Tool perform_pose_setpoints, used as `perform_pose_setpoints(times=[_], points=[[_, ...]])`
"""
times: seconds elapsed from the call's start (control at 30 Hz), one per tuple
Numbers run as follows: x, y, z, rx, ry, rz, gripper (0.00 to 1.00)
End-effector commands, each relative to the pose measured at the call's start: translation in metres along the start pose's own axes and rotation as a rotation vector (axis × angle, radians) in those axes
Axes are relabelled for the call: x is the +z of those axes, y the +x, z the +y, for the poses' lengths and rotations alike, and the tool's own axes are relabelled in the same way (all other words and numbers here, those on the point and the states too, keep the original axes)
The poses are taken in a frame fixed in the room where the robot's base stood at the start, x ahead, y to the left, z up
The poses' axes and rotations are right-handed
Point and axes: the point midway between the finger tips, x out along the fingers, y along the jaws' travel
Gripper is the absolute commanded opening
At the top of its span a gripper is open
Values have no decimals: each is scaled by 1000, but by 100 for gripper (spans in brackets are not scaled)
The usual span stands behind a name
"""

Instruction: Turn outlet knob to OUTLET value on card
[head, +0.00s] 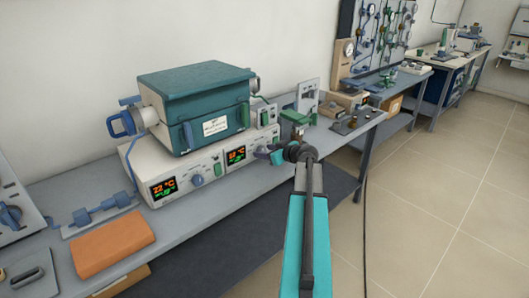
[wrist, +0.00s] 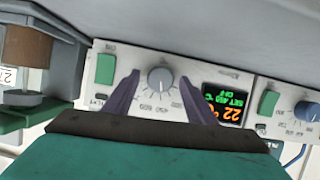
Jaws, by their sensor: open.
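In the wrist view, which looks upside down, a grey round knob (wrist: 161,79) with a white pointer mark sits on a white control panel (wrist: 148,58). My gripper (wrist: 159,77) is open, with one purple finger on each side of this knob; I cannot tell whether they touch it. In the head view my gripper (head: 265,152) is at the right-hand control unit and hides its knob. That unit's display (head: 236,155) is lit; in the wrist view it (wrist: 225,106) reads 22 °C and OFF. A white card (head: 215,126) is on the teal furnace (head: 190,95); its text is too small to read.
The left control unit has its own display (head: 163,188) at 22 °C and a blue knob (head: 198,181). A green switch (wrist: 105,68) is close beside one finger. An orange-brown block (head: 112,242) lies on the grey bench. Fixtures (head: 297,118) stand right of the furnace.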

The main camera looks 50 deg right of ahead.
Motion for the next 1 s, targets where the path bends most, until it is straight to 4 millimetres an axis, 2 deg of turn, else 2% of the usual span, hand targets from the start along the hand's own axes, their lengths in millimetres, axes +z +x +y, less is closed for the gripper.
perform_pose_setpoints(times=[0.33,0.57,0.6,0.7,1.0], points=[[0,2,0,0,1,0,51],[0,2,0,0,1,0,12],[1,-3,-13,0,0,0,10],[1,1,-3,-3,3,-1,10],[2,3,0,-26,54,-1,10]])
